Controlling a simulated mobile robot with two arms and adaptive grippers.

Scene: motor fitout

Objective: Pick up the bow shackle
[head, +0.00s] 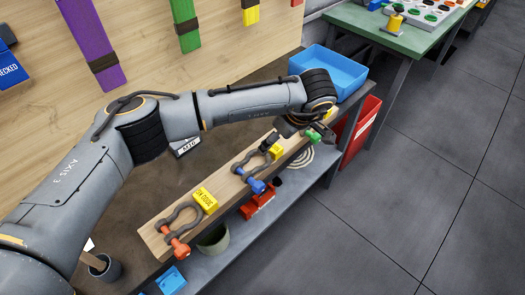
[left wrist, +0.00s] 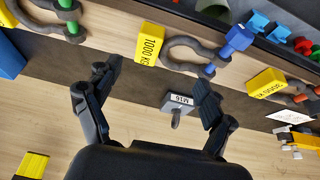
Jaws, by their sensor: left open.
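Several bow shackles lie along a wooden ledge. The shackle with an orange pin (head: 180,246) is at the near end. The shackle with a blue pin (head: 255,185) is in the middle; it also shows in the left wrist view (left wrist: 236,42), top centre. The shackle with a green pin (head: 312,134) is at the far end, partly hidden by my gripper; it also shows in the left wrist view (left wrist: 69,12), top left. My left gripper (head: 288,130) is over the far part of the ledge. In the left wrist view (left wrist: 152,84) its fingers are apart with nothing between them. My right gripper is not in view.
Yellow weight tags (head: 205,200) lie beside the shackles, one reading 1000 KG (left wrist: 150,43). A small labelled plate (left wrist: 180,100) stands behind the ledge. A blue bin (head: 335,70) is at the far end. A lower shelf holds a red part (head: 258,203) and a pot.

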